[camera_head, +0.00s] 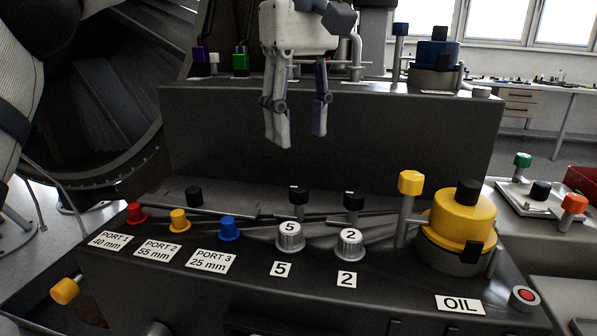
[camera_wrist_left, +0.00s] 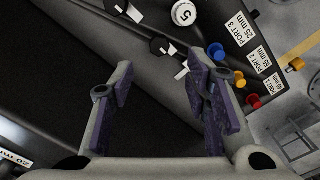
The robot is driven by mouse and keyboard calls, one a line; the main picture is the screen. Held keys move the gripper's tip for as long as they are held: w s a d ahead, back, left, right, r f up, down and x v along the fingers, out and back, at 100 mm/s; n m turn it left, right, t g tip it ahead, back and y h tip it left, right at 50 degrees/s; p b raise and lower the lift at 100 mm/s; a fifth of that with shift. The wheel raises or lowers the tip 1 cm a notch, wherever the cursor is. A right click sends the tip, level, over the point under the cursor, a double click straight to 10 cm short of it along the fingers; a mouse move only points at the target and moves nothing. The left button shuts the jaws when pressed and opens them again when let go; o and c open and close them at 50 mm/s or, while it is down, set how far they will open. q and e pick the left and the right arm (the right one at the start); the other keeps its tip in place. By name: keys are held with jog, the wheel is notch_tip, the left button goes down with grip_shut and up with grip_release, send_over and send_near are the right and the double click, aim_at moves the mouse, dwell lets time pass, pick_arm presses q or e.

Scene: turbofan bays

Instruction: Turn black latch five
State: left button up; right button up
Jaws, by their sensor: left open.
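Black latch five (camera_head: 298,193) is a small black knob on a flat dark bar, just behind the silver knob marked 5 (camera_head: 289,236) on the dark console. My left gripper (camera_head: 298,138) hangs above and behind the latch, fingers pointing down, apart from it. Its two fingers are spread with nothing between them. In the left wrist view, the open left gripper (camera_wrist_left: 158,66) frames dark console surface. A black knob that appears to be latch five (camera_wrist_left: 160,45) lies beyond the fingertips, near the knob marked 5 (camera_wrist_left: 182,12). My right gripper is not in view.
Red, yellow and blue (camera_head: 229,228) port caps line the front. A tall yellow-topped post (camera_head: 410,183) and yellow oil cap (camera_head: 462,217) stand at right.

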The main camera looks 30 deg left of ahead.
aim_at(299, 187)
pick_arm(q)
notch_tip(299, 187, down, 9)
jog(key=shift+f+p, duration=0.1)
jog(key=shift+p, duration=0.2)
jog(key=shift+w, duration=0.1)
grip_shut()
